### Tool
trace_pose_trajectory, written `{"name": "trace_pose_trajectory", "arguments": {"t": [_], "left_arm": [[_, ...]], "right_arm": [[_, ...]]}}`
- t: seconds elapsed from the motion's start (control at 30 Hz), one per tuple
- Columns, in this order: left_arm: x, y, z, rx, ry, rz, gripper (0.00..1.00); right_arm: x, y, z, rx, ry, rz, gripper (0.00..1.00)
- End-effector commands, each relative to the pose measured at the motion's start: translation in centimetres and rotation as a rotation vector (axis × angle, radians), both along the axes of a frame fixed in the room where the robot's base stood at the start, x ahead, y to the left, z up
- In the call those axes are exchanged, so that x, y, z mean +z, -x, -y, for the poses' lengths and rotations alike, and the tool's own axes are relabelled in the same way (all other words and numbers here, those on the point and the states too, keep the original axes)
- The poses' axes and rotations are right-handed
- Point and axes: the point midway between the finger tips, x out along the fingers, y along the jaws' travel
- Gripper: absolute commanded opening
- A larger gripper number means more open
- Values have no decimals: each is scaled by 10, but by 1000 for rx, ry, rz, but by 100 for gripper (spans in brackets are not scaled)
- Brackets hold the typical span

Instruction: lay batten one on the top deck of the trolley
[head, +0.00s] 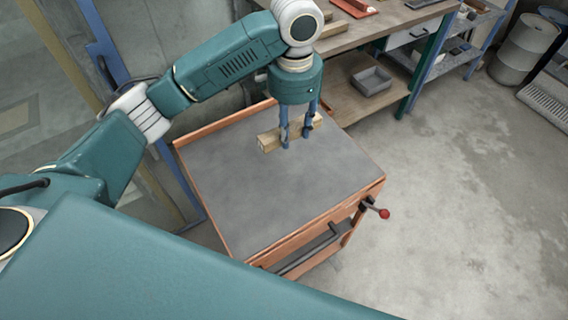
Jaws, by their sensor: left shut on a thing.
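The trolley's top deck (245,195) is a grey surface with an orange rim, in the middle of the head view. A short wooden batten (268,142) is at the far part of the deck. My left gripper (295,140) points down from above and is shut on the batten near its middle. The batten is low over the deck or resting on it; I cannot tell which. Its two ends stick out on either side of the fingers. My right gripper does not show in this view.
A wooden workbench (385,22) stands behind the trolley, with a grey tray (371,80) on its lower shelf. A lever with a red knob (384,213) sticks out at the trolley's right side. The near deck is bare. Metal drums (522,48) stand far right.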

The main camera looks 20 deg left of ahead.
Motion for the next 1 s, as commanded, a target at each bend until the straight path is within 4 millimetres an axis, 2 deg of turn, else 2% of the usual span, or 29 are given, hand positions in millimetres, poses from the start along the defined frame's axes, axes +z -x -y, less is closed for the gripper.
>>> {"name": "trace_pose_trajectory", "arguments": {"t": [0.1,0.4,0.5,0.67,0.9,1.0], "left_arm": [[-33,2,-1,4,-1,-8,11],[-109,1,-1,5,-1,-4,11],[-124,1,-1,5,-1,-3,11],[-137,1,-1,5,-1,-2,11],[-170,1,-1,5,0,-2,11],[-176,0,0,4,1,1,11]], "right_arm": [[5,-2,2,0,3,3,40],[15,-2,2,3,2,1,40],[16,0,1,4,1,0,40],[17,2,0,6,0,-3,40],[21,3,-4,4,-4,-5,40],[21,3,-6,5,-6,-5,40]]}}
